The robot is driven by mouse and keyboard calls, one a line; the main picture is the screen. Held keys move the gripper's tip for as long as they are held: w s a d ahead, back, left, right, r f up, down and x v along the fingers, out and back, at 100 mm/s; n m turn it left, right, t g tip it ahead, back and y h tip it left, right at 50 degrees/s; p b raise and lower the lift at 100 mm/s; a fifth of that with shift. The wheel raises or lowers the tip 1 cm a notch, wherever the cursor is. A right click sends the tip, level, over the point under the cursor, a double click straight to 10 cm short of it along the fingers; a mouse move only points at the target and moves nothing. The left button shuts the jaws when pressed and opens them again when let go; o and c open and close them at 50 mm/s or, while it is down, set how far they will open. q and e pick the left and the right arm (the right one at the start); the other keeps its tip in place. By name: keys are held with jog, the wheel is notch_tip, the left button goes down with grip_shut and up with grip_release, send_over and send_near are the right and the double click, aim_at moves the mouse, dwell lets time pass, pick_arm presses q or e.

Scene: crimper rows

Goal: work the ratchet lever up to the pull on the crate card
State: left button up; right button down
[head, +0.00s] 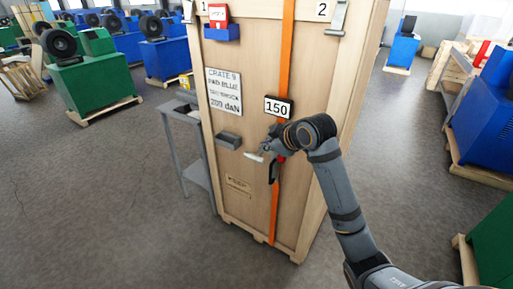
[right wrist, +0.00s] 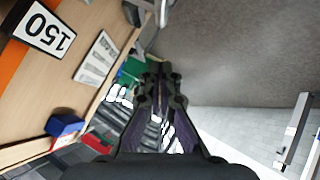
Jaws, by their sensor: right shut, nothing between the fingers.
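The wooden crate (head: 215,175) stands upright with an orange strap (head: 287,60) down its front. A white card (head: 225,90) on it ends in "200 daN"; it also shows in the wrist view (right wrist: 96,57). A black-framed readout (head: 278,107) on the strap shows 150, as in the wrist view (right wrist: 44,32). The ratchet (head: 273,172), dark with red, sits below the readout; a pale-ended lever (head: 255,157) sticks out to the left. My right gripper (head: 273,132) is shut and empty beside the lever, its fingers (right wrist: 156,72) together. Contact with the lever cannot be told. My left gripper is out of view.
A grey tray (head: 228,140) is fixed to the crate front, left of the lever. A blue holder (head: 221,33) with a red card is higher up. A grey side table (head: 183,108) stands left of the crate. Open floor (head: 100,200) lies in front.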

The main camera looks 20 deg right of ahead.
jog(key=shift+w+a+f, duration=0.1)
jog(key=shift+f, duration=0.05)
jog(key=p, duration=0.4)
send_near(251, 155)
jog(key=w+a, duration=0.3)
jog(key=w, duration=0.1)
jog(key=d+f, duration=0.1)
jog(key=d+f+p, duration=0.1)
jog(key=f, duration=0.1)
jog(key=shift+w+f, duration=0.15)
jog(key=shift+f, duration=0.2)
jog(key=shift+w, duration=0.1)
jog(key=shift+f, duration=0.1)
